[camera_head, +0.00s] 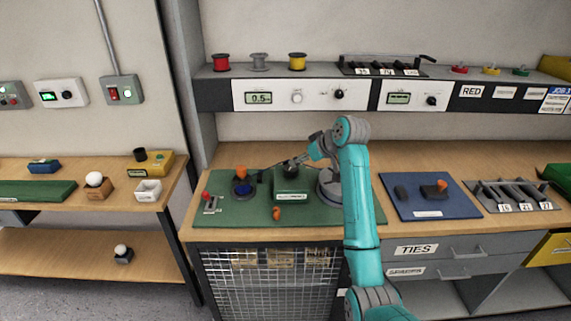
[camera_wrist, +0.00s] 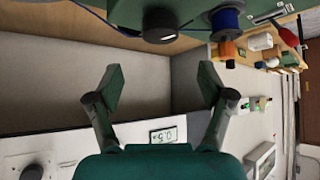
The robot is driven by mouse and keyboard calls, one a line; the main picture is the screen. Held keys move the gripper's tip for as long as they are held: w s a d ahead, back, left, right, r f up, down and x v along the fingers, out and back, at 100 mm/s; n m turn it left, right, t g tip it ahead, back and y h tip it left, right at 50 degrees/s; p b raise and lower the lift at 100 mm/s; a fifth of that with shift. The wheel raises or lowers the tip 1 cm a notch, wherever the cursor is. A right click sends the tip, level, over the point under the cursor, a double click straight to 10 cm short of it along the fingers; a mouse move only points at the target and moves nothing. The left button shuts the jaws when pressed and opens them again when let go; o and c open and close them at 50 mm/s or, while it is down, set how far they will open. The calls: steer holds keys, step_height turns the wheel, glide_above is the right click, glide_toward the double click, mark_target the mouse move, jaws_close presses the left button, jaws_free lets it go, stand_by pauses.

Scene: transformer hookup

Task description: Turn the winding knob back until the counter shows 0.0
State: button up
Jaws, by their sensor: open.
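The counter (camera_head: 259,98) is a small display on the white shelf panel and reads 0.5. It also shows in the wrist view (camera_wrist: 164,136). A dark round knob (camera_wrist: 159,26) stands on a green box (camera_head: 291,197) on the green mat; I take it for the winding knob. My gripper (camera_head: 298,161) is above and behind the box in the head view, its fingertips hard to make out. In the wrist view my gripper (camera_wrist: 163,80) is open and empty, with the knob beyond its fingertips and apart from them.
A blue spool (camera_wrist: 227,20) sits beside the knob. The shelf panel carries a white button (camera_head: 297,97) and a black knob (camera_head: 339,94). A blue mat (camera_head: 427,208) with small parts lies to the right. Wire spools (camera_head: 259,62) stand on the shelf.

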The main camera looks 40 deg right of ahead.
mark_target(291, 170)
steer(key=x, duration=1)
steer(key=shift+s+a, duration=0.1)
steer(key=c, duration=1.2)
steer(key=shift+o, duration=0.2)
steer(key=shift+n+y, duration=0.3)
steer(key=n+y, duration=0.2)
steer(key=shift+r+n+g, duration=0.1)
steer(key=shift+n+g, duration=0.2)
steer(key=shift+n, duration=0.1)
steer(key=n+g+y, duration=0.1)
steer(key=n+y, duration=0.1)
steer(key=n, duration=0.1)
steer(key=shift+n+y, duration=0.3)
steer(key=n+g+y, duration=0.2)
steer(key=n, duration=0.1)
steer(key=shift+a+n, duration=0.15)
steer(key=shift+n, duration=0.15)
steer(key=shift+s+n+g, duration=0.1)
steer(key=shift+n+g, duration=0.3)
